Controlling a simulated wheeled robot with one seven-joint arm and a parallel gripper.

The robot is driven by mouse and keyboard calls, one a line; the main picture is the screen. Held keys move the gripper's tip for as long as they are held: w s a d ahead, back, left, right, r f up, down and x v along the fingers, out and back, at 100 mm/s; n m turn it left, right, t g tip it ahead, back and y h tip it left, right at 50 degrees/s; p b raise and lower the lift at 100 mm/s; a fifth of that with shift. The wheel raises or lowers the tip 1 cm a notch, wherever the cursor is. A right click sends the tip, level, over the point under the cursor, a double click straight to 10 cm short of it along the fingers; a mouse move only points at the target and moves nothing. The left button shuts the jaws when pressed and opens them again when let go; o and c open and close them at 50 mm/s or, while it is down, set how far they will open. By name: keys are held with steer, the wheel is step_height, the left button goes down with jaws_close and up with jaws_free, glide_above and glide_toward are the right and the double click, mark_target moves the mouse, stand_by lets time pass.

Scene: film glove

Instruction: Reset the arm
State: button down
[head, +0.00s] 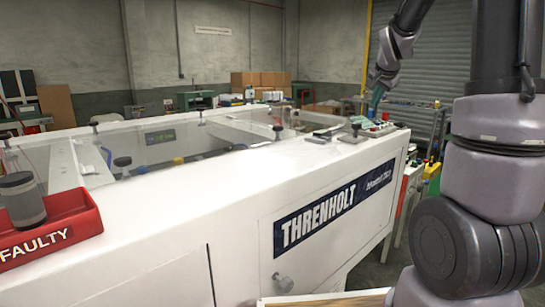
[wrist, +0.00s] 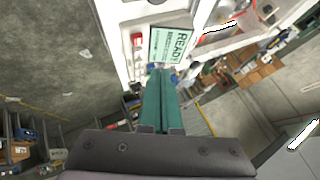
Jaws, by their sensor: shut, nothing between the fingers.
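My gripper (head: 373,110) hangs in the upper right of the head view, fingers pointing down, near the far right end of the white machine (head: 185,222). Its green fingers also show in the wrist view (wrist: 160,72), pressed together with nothing between them. My arm rises at the right side of the head view and bends over to the gripper. In the wrist view, a READY sign (wrist: 172,46) lies just beyond the fingertips. I cannot tell the exact gap between fingertips and the surface below.
A red FAULTY tray (head: 70,238) holds a grey-lidded jar (head: 22,200) at the machine's left. Several small items sit at the machine's far right end. Cardboard boxes (head: 262,79) stand at the back wall. Grey floor (wrist: 50,60) is open left in the wrist view.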

steer(key=s+a+n+y, duration=0.1)
steer(key=s+a, duration=0.4)
steer(key=s, duration=0.6)
steer(key=s+a+r+n+g+y, duration=0.1)
steer(key=s+a+n, duration=0.3)
steer(key=s, duration=0.6)
steer(key=s+a+r+n+y, duration=0.1)
steer(key=s+a+n+y, duration=0.1)
steer(key=s+a, duration=0.4)
steer(key=s, duration=0.5)
steer(key=shift+s+a+r, duration=0.15)
steer(key=shift+s+a, duration=0.15)
steer(key=shift+a, duration=0.1)
